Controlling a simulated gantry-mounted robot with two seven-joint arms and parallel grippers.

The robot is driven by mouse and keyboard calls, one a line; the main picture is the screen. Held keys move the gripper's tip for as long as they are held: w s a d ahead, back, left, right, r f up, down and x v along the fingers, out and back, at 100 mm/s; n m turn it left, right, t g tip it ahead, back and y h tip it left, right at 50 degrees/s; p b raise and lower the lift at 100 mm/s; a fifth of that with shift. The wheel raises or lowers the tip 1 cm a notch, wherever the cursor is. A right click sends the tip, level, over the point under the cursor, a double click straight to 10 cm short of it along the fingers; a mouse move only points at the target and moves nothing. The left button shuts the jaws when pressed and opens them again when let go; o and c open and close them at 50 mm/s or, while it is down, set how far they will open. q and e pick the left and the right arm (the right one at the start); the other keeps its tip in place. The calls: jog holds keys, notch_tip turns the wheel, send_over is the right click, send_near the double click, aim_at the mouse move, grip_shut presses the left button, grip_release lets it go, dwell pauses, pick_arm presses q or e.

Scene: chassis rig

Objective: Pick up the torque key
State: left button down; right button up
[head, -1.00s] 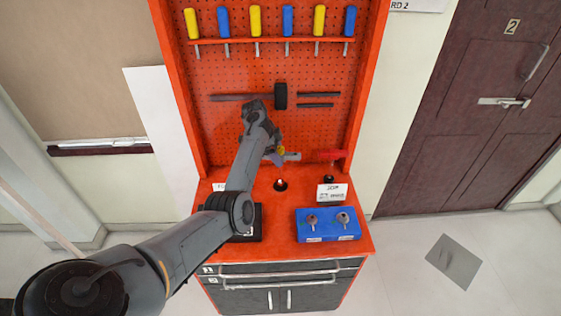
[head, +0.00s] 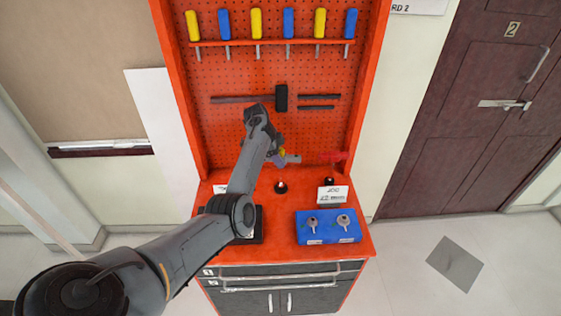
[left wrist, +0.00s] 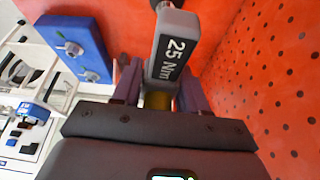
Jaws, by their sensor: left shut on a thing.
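The torque key is a grey bar with a dark "25 Nm" label (left wrist: 172,58) and a yellow section below it. In the left wrist view it stands between my gripper's fingers, which are closed on the yellow part. In the head view the torque key (head: 293,159) is small, in front of the lower pegboard. My left gripper (left wrist: 158,97) is shut on it; it also shows in the head view (head: 279,157), partly hidden by my arm. My right gripper is not in view.
A blue block (head: 328,238) with two metal keys stands at the bench's right. A small sign (head: 333,195) is behind it.

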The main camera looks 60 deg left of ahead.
aim_at(282, 150)
pick_arm(q)
jog(key=shift+r, duration=0.15)
jog(key=shift+r, duration=0.6)
jog(key=r, duration=0.3)
jog(key=shift+w+d+p, duration=0.1)
jog(key=shift+d+p, duration=0.25)
jog(key=w+d+r, duration=0.3)
jog(key=d+r, duration=0.3)
jog(key=d, duration=0.4)
jog(key=shift+w+d+r+p, duration=0.2)
jog(key=shift+w+r+p, duration=0.1)
jog(key=shift+p, duration=0.1)
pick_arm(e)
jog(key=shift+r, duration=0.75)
pick_arm(q)
jog(key=shift+a, duration=0.15)
